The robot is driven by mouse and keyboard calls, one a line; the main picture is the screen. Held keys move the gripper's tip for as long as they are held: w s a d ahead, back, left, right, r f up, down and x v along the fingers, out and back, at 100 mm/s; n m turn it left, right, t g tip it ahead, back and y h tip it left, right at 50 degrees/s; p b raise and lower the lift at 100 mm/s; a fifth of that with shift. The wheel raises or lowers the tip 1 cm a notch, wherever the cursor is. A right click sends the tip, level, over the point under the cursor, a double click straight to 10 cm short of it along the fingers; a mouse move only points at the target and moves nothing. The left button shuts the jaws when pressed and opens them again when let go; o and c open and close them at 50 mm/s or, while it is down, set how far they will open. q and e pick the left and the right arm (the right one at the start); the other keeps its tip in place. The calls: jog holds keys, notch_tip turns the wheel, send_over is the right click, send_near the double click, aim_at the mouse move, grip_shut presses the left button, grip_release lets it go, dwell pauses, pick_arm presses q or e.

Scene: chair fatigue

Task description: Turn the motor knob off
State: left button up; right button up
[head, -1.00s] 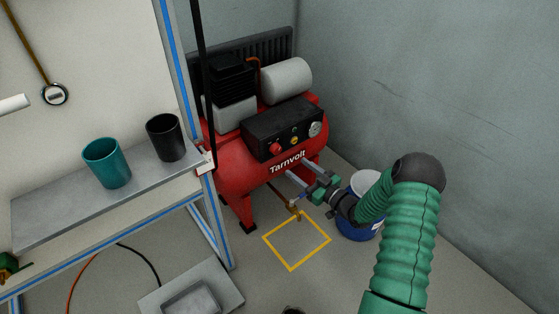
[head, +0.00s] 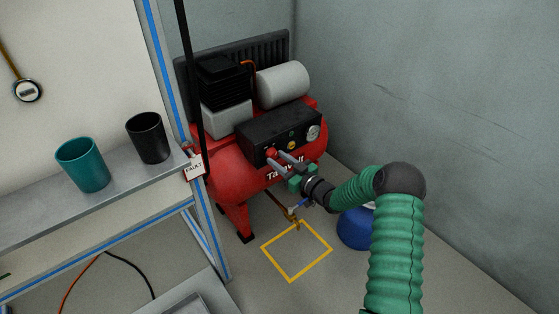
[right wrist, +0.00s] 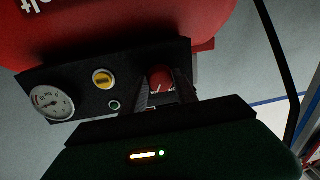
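The red motor knob (head: 270,153) is on the front of the black control panel (head: 250,140) of a red compressor (head: 221,174). In the right wrist view the knob (right wrist: 160,77) has a small pale mark near its lower edge. My right gripper (head: 277,157) is at the panel, its fingers pointing at the knob. In the right wrist view the gripper (right wrist: 163,84) is open, with one finger on each side of the knob. I cannot tell whether the fingers touch it. My left gripper is not in view.
A yellow button (right wrist: 103,78) and a pressure gauge (right wrist: 52,103) sit beside the knob. A bench (head: 130,185) with a teal cup (head: 82,165) and a black cup (head: 148,138) stands left. A blue bucket (head: 354,229) is on the floor below my right arm.

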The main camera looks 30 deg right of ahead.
jog(key=shift+r, duration=0.1)
grip_shut()
jog(key=shift+r+n, duration=0.1)
jog(key=shift+n, duration=0.2)
jog(key=shift+w+n+p, duration=0.1)
jog(key=shift+n+p, duration=0.2)
jog(key=shift+n, duration=0.2)
jog(key=n, duration=0.3)
jog(key=shift+r+p, duration=0.1)
jog(key=shift+p, duration=0.25)
jog(key=n, duration=0.4)
jog(key=shift+a+g+h, duration=0.1)
jog(key=shift+g+h, duration=0.2)
jog(key=shift+h, duration=0.1)
jog(key=shift+n, duration=1.4)
jog(key=shift+a, duration=0.15)
